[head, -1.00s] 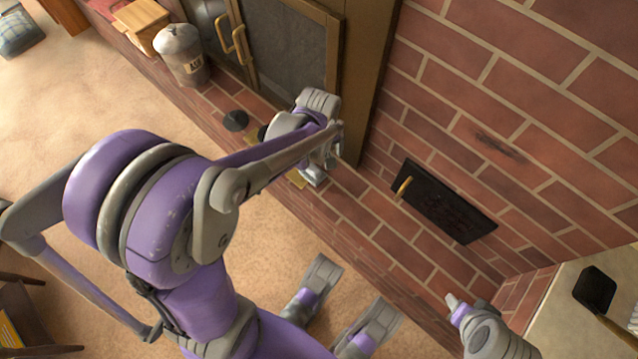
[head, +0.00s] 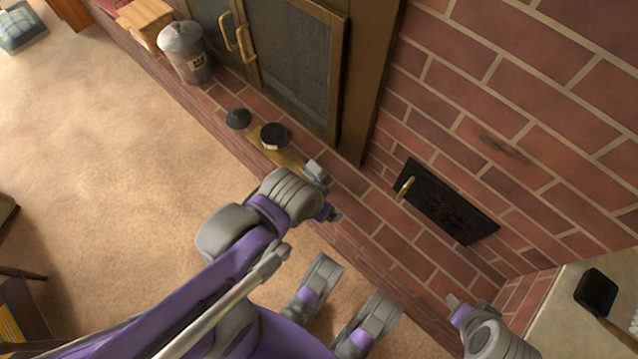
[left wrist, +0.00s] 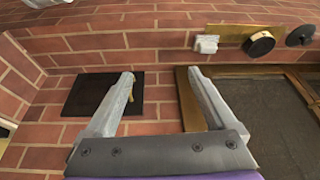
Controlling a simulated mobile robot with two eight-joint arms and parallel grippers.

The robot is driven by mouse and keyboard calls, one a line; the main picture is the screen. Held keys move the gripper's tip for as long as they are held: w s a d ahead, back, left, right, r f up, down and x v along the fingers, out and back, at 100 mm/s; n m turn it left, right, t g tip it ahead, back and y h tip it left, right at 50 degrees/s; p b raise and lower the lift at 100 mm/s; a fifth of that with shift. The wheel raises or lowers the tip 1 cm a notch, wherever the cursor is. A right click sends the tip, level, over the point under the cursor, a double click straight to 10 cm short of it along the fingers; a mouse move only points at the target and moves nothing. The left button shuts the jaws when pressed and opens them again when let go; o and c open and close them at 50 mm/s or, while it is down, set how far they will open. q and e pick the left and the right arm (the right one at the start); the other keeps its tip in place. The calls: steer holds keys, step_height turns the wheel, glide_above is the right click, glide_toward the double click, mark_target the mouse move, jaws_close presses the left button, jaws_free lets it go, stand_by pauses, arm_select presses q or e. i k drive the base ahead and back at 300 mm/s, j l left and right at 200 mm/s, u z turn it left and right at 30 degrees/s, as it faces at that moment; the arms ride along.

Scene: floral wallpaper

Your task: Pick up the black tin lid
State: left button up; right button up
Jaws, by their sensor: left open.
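A dark round disc with a small raised centre (head: 238,118), which looks like the black tin lid, lies flat on the brick hearth ledge. Beside it a short black round tin (head: 274,135) stands on a brass-coloured strip. In the left wrist view the disc (left wrist: 300,36) is at the upper right edge, and the tin (left wrist: 259,43) is left of it. My left gripper (head: 324,192) is right of and nearer than the tin, apart from both. Its fingers (left wrist: 162,76) are spread and empty, with brick between them.
A lidded bin (head: 186,55) and a wooden box (head: 146,24) stand farther left along the ledge. The glass fireplace door (head: 290,65) and a small black wall door (head: 440,203) face the ledge. A small pale object (left wrist: 207,43) lies near the strip.

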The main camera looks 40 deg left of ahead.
mark_target(241, 118)
steer(key=u, duration=1.75)
